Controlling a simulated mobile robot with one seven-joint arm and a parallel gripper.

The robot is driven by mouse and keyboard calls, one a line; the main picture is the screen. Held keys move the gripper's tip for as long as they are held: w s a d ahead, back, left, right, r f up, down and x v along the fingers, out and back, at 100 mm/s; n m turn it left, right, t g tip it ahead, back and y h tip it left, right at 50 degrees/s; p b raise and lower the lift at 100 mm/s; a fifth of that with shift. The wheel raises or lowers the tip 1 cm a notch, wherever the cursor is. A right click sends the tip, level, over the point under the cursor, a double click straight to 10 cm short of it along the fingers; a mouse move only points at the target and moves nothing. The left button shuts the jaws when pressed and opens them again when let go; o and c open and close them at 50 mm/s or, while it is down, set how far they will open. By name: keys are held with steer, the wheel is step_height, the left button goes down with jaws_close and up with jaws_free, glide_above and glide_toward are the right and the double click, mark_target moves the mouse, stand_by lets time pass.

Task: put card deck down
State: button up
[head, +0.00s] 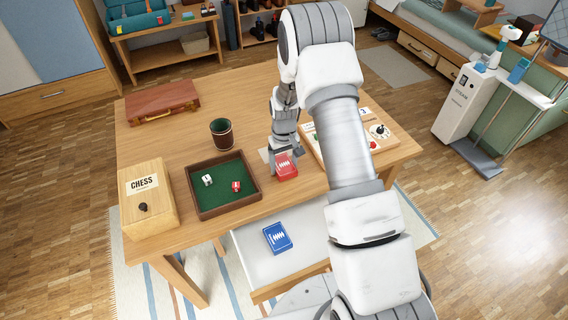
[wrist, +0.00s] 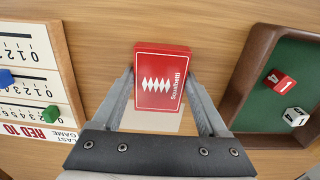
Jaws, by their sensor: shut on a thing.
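The red card deck (head: 286,166) is at the table top near its front edge, under my gripper (head: 286,157). In the wrist view the deck (wrist: 162,75) sits between the two fingers of my gripper (wrist: 163,88), which is shut on it. Whether the deck touches the wood cannot be told. A pale flat patch (wrist: 150,121) shows on the table just below the deck in the wrist view. A blue card deck (head: 277,237) lies in the open white drawer (head: 300,229) below the table front.
A green-lined dice tray (head: 222,209) with dice stands left of the gripper, a dark cup (head: 221,132) behind it. A chess box (head: 148,199) and a red-brown case (head: 162,101) are farther left. A game board (head: 381,134) lies close on the right.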

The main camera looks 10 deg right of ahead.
steer(key=shift+f, duration=0.15)
steer(key=o, duration=1.3)
